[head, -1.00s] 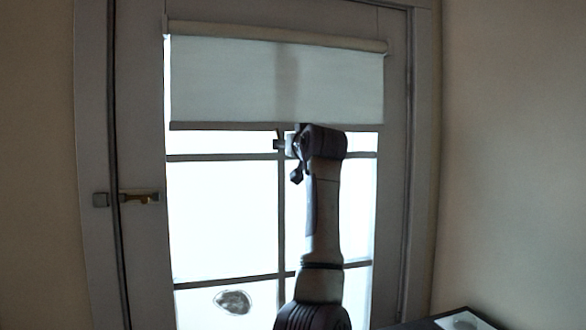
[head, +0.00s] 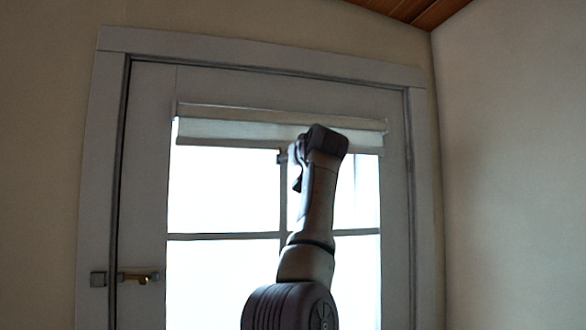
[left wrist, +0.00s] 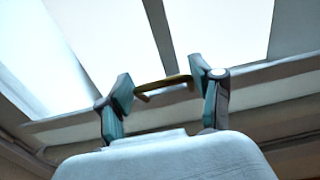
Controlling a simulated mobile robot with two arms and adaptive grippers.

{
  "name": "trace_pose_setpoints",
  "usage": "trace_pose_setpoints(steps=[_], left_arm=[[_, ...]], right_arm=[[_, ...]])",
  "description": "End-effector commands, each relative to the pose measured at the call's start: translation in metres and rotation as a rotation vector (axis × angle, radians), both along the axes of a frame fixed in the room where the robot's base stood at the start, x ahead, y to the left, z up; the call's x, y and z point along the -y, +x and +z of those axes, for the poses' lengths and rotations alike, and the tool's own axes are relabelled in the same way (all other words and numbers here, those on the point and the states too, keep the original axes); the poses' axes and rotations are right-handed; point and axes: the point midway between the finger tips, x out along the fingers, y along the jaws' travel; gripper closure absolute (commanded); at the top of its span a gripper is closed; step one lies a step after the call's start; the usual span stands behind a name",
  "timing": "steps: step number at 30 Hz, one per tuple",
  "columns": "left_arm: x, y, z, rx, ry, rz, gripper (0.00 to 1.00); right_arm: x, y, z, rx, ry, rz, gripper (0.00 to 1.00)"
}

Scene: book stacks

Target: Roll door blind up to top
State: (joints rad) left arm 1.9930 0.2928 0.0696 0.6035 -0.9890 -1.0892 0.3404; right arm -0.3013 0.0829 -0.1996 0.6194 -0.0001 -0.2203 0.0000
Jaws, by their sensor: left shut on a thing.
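The door blind (head: 235,131) is a short pale strip hanging under its roller (head: 250,115) at the top of the door's glass. My left arm rises in front of the door, and my left gripper (left wrist: 160,84) is at the blind's bottom edge, mostly hidden behind my wrist in the head view. The blind's lower strip (left wrist: 262,92) runs across behind the fingers. My right gripper is not in view.
The white door frame (head: 260,55) surrounds the door, with a brass lever handle (head: 138,276) at the left. Bright glass panes (head: 222,195) lie uncovered below the blind. A bare wall (head: 510,170) stands close at the right.

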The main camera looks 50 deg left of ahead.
Motion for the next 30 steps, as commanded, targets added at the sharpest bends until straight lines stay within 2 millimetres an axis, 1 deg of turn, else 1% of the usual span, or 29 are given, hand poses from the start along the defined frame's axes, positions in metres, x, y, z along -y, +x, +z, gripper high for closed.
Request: trace_pose_setpoints(steps=[9,10,11,12,21,24,28,30], left_arm=[[0.001,0.001,0.001,0.002,0.002,-0.002,0.97],[0.001,0.001,0.001,0.002,0.002,-0.002,0.31],[0.001,0.001,0.001,0.002,0.002,-0.002,0.26],[0.001,0.001,0.001,0.002,0.002,-0.002,0.25],[0.000,0.000,0.001,0.001,0.000,-0.001,0.25],[0.001,0.000,0.001,0.001,0.000,0.000,0.25],[0.006,-0.002,0.001,0.003,0.001,0.001,0.25],[0.013,-0.005,0.001,0.003,0.003,0.001,0.25]], right_arm=[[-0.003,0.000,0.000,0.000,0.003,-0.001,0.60],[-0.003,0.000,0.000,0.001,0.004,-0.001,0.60],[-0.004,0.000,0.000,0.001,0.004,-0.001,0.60],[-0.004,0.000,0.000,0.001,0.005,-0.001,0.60],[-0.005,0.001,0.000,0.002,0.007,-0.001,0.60],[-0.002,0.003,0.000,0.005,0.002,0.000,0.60],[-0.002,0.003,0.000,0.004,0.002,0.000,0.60],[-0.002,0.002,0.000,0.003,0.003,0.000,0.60]])
